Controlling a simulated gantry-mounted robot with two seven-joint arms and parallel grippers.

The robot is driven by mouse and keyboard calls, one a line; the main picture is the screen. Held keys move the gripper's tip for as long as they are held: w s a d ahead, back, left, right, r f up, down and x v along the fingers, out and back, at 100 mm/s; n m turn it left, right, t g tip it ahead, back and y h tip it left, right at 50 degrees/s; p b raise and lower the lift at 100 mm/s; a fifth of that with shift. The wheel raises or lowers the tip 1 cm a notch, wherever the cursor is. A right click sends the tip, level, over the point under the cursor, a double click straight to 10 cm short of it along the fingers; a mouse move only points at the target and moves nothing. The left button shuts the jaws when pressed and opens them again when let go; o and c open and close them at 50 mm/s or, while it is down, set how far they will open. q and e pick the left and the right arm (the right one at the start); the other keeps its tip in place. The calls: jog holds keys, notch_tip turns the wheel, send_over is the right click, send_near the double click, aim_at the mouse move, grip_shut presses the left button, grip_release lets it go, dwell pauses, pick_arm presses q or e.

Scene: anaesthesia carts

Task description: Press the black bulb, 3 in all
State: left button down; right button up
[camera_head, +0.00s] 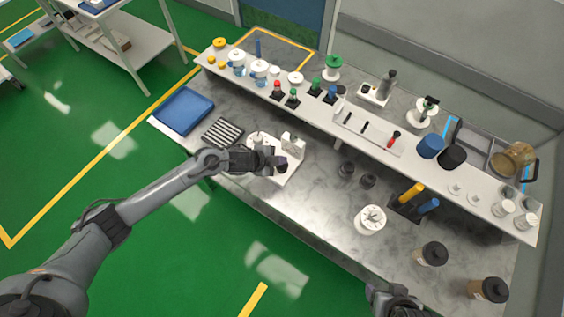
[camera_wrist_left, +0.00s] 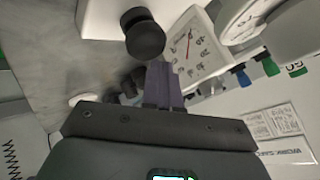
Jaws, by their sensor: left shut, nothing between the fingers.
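The black bulb (camera_wrist_left: 145,38) is a round dark knob at the top of the left wrist view, on a white device. In the head view the white device (camera_head: 292,176) stands on the bench's lower surface. My left gripper (camera_head: 280,162) is over this device. In the left wrist view its purple fingertips (camera_wrist_left: 163,80) are together, empty, and close beside the bulb. Whether they touch it I cannot tell. In the head view the gripper partly hides the device. My right gripper (camera_head: 395,298) shows only partly at the bottom edge, its fingers unclear.
A blue tray (camera_head: 183,110) and a striped dark rack (camera_head: 222,132) lie to the left. A white round holder (camera_head: 370,220) and dark-lidded jars (camera_head: 433,253) stand to the right. The raised shelf (camera_head: 315,112) behind is crowded. A dial gauge (camera_wrist_left: 190,45) is near the bulb.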

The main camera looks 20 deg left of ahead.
pick_arm(q)
jog(key=shift+f+b, duration=0.45)
jog(key=shift+f, duration=0.35)
dwell(0.4)
jog(key=shift+r, duration=0.15)
jog(key=shift+r+p, duration=1.15)
jog(key=shift+p, duration=0.05)
notch_tip(320, 180, up, 5)
jog(key=p, duration=0.4)
jog(key=shift+p, duration=0.4)
dwell(0.3)
